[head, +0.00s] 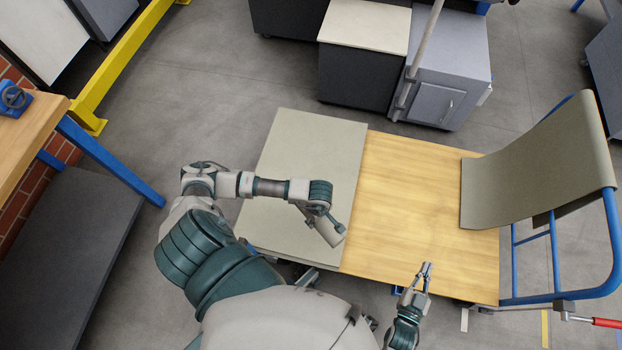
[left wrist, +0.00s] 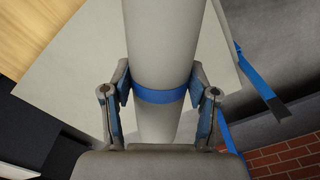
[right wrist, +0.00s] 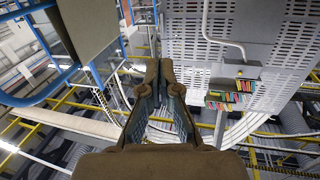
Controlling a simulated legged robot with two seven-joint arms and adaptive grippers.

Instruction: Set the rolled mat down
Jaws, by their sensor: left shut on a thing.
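The rolled mat (left wrist: 162,45) is a light grey-beige roll with a blue band (left wrist: 160,96), seen in the left wrist view. My left gripper (left wrist: 161,88) is shut on it, with one finger on each side of the band. The roll runs out of the top of that view and narrows downward, over a flat grey sheet. Whether its far end touches the sheet I cannot tell. In the head view my left arm reaches over the grey sheet (head: 300,150). My right gripper (head: 425,266) is empty near the cart's front edge; its fingertips look together in the right wrist view (right wrist: 159,64).
The cart's wooden deck (head: 420,195) is bare in the middle. A grey mat (head: 545,160) drapes over the blue handle (head: 612,245) at right. Cabinets (head: 450,65) stand behind the cart. A workbench (head: 30,125) and yellow rail (head: 105,75) are at left.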

